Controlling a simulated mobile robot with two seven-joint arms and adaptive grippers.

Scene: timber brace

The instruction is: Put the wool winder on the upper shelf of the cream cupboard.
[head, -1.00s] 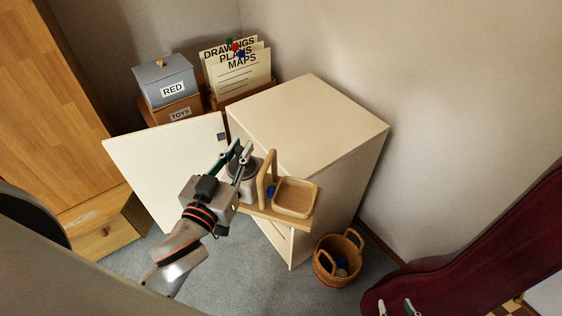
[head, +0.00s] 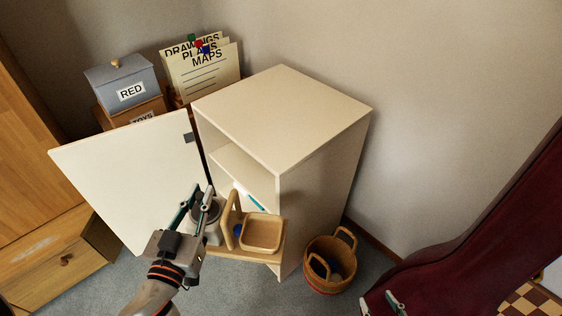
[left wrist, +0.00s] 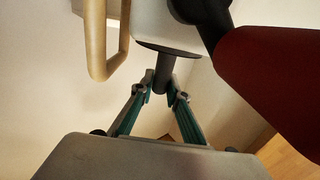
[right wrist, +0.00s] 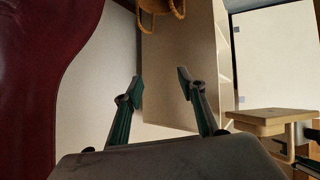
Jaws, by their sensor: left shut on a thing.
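The wool winder (head: 262,233) has a wooden base board, a square wooden tray, an upright wooden loop and a grey metal body. It hangs level in front of the open cream cupboard (head: 320,180), low beside its front corner. My right gripper (right wrist: 157,86) is open and empty, beside the cupboard.
The cupboard door (head: 130,180) stands open to the left. A teal thing (head: 256,202) lies inside below the shelf. A wicker basket (head: 328,266) stands at the right on the floor. A dark red case (head: 460,240) is further right. Boxes (head: 125,85) stand behind.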

